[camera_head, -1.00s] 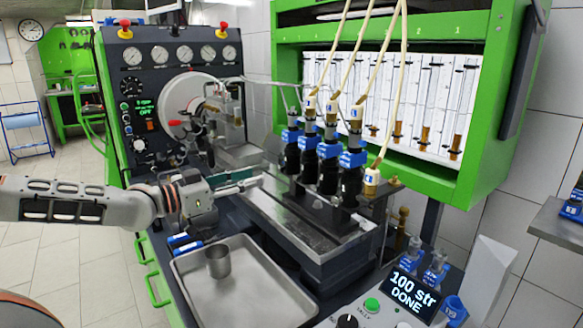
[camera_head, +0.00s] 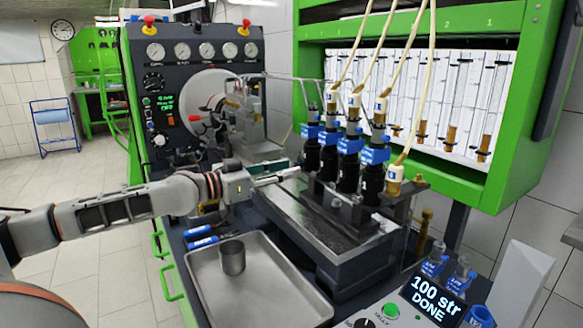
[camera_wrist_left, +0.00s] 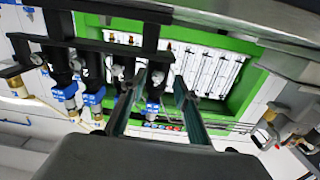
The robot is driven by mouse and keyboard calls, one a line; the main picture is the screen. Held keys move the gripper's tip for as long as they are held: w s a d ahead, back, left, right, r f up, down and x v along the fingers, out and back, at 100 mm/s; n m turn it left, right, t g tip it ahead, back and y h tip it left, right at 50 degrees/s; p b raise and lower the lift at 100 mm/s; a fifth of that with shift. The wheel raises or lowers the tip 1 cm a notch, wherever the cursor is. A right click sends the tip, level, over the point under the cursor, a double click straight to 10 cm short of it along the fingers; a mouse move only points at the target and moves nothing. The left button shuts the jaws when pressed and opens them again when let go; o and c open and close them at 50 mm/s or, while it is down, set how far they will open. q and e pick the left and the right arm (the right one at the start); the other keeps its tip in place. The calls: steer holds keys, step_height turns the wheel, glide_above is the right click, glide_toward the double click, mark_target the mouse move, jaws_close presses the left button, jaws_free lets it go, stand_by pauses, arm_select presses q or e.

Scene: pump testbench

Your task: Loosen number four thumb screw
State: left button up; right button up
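The number four injector (camera_head: 312,150), black with a blue clamp, appears to be the leftmost of the row in the head view. My left gripper (camera_head: 290,174) is in front of the rack's left end, beside this injector. In the left wrist view its two fingers (camera_wrist_left: 160,78) are apart, and a small silver thumb screw (camera_wrist_left: 157,77) shows between their tips, by the end injector (camera_wrist_left: 154,98). I cannot tell whether the fingers touch it. In the head view this screw is hidden behind the gripper. My right gripper is not in view.
Other injectors (camera_head: 348,165) stand close by on the dark rack, with hoses above. A metal tray (camera_head: 262,290) with a steel cup (camera_head: 232,257) lies in front. Blue-handled tools (camera_head: 200,236) lie left of the rack. A display (camera_head: 424,297) reads "100 str DONE".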

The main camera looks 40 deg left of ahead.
mark_target(301, 165)
arm_select(q)
steer(key=shift+p+x, duration=0.65)
steer(key=shift+x, duration=0.4)
steer(key=shift+d+r, duration=0.15)
steer(key=shift+r, duration=0.05)
steer(key=shift+c, duration=0.5)
jaws_close()
